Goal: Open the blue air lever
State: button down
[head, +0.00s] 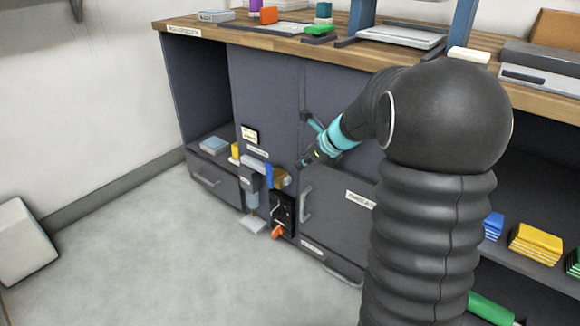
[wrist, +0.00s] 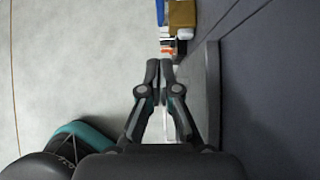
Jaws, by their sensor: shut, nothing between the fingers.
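The blue air lever (head: 268,172) stands upright on the small air unit at the front of the grey cabinet in the head view. A blue strip, which looks like the same lever, shows at the top of the wrist view (wrist: 160,12). A brass-coloured part (head: 281,177) sits just right of the lever; it also shows in the wrist view (wrist: 183,14). My gripper (head: 302,164) is to the right of the lever and a little higher in the head view, apart from it. Its fingers are together and empty in the wrist view (wrist: 159,78).
Below the lever are a clear bowl (head: 253,200) and a black panel with an orange handle (head: 278,232). A cabinet door handle (head: 305,204) stands out below my gripper. The wooden counter (head: 340,52) is above. Open floor (head: 130,250) lies to the left.

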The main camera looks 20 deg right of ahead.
aim_at(272, 175)
jog(key=x, duration=0.3)
jog(key=w+r+b+x, duration=0.1)
jog(key=x, duration=0.3)
jog(key=a+b+x, duration=0.1)
jog(key=x, duration=0.3)
jog(key=shift+w+r, duration=0.2)
jog(key=shift+r, duration=0.1)
jog(key=shift+w+a, duration=0.1)
jog(key=shift+w, duration=0.1)
